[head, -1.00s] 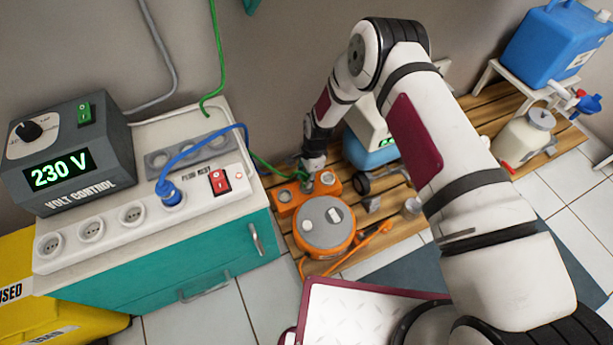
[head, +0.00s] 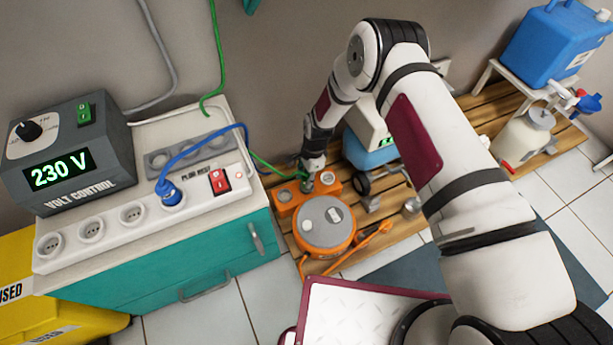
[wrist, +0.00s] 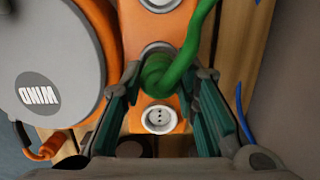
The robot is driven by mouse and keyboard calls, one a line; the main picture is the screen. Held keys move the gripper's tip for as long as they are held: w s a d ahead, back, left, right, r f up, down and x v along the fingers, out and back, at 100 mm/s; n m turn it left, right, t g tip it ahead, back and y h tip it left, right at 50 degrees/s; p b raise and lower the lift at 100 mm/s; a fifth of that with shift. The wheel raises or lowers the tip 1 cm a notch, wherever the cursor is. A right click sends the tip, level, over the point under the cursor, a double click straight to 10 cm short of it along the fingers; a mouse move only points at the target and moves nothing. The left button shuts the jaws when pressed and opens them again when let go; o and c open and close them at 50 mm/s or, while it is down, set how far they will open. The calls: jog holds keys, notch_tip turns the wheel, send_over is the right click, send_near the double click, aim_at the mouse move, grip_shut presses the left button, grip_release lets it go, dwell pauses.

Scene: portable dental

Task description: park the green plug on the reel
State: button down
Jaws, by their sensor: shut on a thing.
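The green plug (wrist: 165,78) with its thick green cable is between the fingertips of my gripper (wrist: 166,74), which is shut on it. The orange reel has a round drum (head: 325,222) and an orange socket block (head: 286,208) behind it. In the wrist view the plug is over the block's socket row, with a bare socket (wrist: 159,119) in front of it and others partly covered behind. The plug's underside is hidden, so I cannot tell whether it touches a socket. In the head view my gripper (head: 307,184) is small, over the block.
The teal cabinet (head: 190,265) carries a white power strip (head: 105,240) with a blue plug (head: 170,194) in it, a grey plug rest (head: 158,160) and the voltage box (head: 70,150). A blue-based machine (head: 370,152) stands close behind the reel on the wooden slats.

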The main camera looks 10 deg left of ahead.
jog(key=shift+f, duration=0.8)
jog(key=c, duration=1.2)
grip_release()
jog(key=r, duration=0.4)
jog(key=d+r, duration=0.1)
jog(key=r, duration=0.3)
jog(key=w+r, duration=0.1)
jog(key=r, duration=0.3)
jog(key=shift+d, duration=0.25)
